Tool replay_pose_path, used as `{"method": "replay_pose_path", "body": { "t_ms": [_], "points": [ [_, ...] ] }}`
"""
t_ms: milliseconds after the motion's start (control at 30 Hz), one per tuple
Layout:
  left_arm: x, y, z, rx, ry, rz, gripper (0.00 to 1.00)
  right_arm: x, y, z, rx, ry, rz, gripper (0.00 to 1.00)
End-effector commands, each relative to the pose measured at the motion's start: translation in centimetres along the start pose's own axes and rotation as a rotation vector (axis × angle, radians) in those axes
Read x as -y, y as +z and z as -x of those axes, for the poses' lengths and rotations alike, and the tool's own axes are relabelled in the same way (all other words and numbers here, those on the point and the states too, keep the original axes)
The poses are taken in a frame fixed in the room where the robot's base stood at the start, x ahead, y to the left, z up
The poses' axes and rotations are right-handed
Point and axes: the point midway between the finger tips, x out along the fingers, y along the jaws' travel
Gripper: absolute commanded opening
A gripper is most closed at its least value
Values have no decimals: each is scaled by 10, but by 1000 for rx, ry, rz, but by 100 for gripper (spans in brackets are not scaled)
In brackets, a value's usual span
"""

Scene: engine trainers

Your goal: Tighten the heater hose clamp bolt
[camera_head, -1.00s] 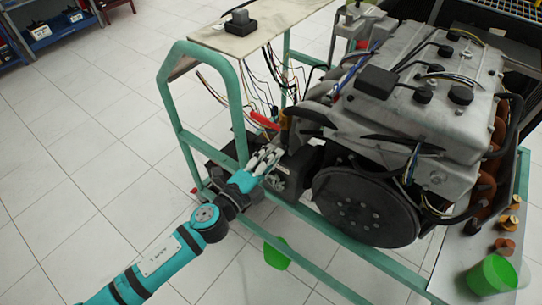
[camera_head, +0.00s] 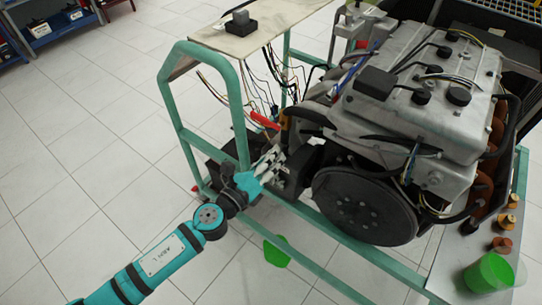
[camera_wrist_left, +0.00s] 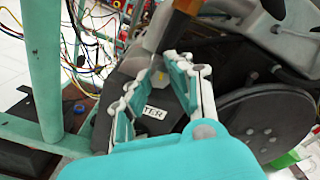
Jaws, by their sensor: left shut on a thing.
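My left gripper (camera_head: 275,162) reaches in at the left front of the engine (camera_head: 425,100), at a dark block beside the black pulley. In the left wrist view its two fingers (camera_wrist_left: 167,66) close around a small greyish part with a yellowish spot, which looks like the clamp bolt (camera_wrist_left: 167,76). The fingers hide most of it. A dark plate with a white label ending in "TER" (camera_wrist_left: 153,113) shows between the fingers. My right gripper is in neither current view.
The green frame (camera_head: 172,110) has an upright close to my left arm. Loose wires (camera_head: 270,80) hang under the board. The large pulley (camera_head: 365,205) is right of the gripper. A green cup (camera_head: 490,273) stands on the shelf at right.

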Motion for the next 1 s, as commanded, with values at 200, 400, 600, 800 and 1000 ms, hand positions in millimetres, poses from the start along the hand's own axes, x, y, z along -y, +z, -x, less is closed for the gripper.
{"method": "replay_pose_path", "body": {
  "t_ms": [200,400,600,800,1000],
  "points": [
    [0,-1,0,-3,0,-122,0,-2,0,2,1,2,1,41],
    [-1,-2,0,-4,0,-184,0,-3,0,2,1,3,1,41],
    [-1,-2,1,-5,0,-207,0,-3,1,2,1,3,1,41],
    [-1,-3,1,-5,0,-209,0,-3,0,2,1,3,1,41],
    [-1,-3,1,-6,0,-209,24,-3,0,2,1,3,1,41]
  ]
}}
